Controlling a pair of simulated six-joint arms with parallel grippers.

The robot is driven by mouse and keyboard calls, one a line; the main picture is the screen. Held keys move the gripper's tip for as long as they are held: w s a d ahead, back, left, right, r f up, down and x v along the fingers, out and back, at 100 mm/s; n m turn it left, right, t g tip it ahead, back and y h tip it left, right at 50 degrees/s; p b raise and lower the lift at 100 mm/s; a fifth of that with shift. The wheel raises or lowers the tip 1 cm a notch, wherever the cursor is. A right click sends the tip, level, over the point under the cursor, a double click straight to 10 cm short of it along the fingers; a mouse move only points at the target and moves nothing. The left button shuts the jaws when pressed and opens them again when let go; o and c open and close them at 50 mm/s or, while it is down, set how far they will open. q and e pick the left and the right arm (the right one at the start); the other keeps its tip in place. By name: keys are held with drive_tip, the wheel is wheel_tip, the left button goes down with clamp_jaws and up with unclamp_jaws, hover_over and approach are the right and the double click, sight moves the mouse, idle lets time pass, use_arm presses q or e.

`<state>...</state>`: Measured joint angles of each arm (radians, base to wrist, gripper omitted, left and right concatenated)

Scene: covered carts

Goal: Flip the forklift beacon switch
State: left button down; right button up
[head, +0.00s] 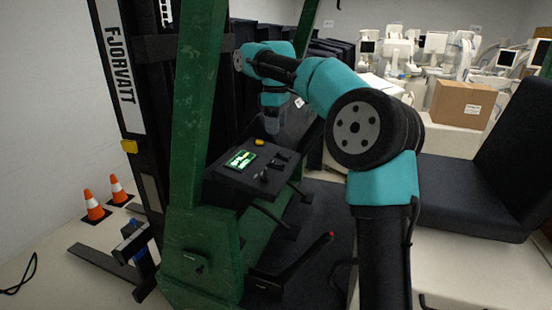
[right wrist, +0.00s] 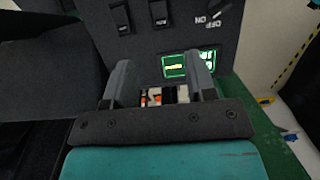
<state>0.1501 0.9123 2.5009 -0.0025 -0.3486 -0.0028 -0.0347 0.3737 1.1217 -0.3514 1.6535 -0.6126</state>
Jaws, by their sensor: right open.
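The forklift's black control panel (head: 236,187) has a lit green display (head: 240,159), a yellow button (head: 259,142) and small dark switches (head: 281,156). My right gripper (head: 272,128) hangs above the far side of the panel, apart from the switches. In the right wrist view its open fingers (right wrist: 163,76) have nothing between them. That view shows two rocker switches, one at the left (right wrist: 120,17) and one at the right (right wrist: 158,12), beyond the fingertips. A control marked ON and OFF (right wrist: 217,16) is beside them. The rocker labels are too small to read. My left gripper does not show.
The green forklift post (head: 195,110) stands close left of the panel. A lever with a red tip (head: 318,247) and a black seat (head: 470,185) are nearby. Two orange cones (head: 94,206) stand on the floor at the left. A cardboard box (head: 462,104) is at the back right.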

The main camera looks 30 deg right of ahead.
sight(276, 163)
wheel_tip(276, 163, down, 11)
drive_tip(key=shift+f, duration=0.15)
idle(0.4)
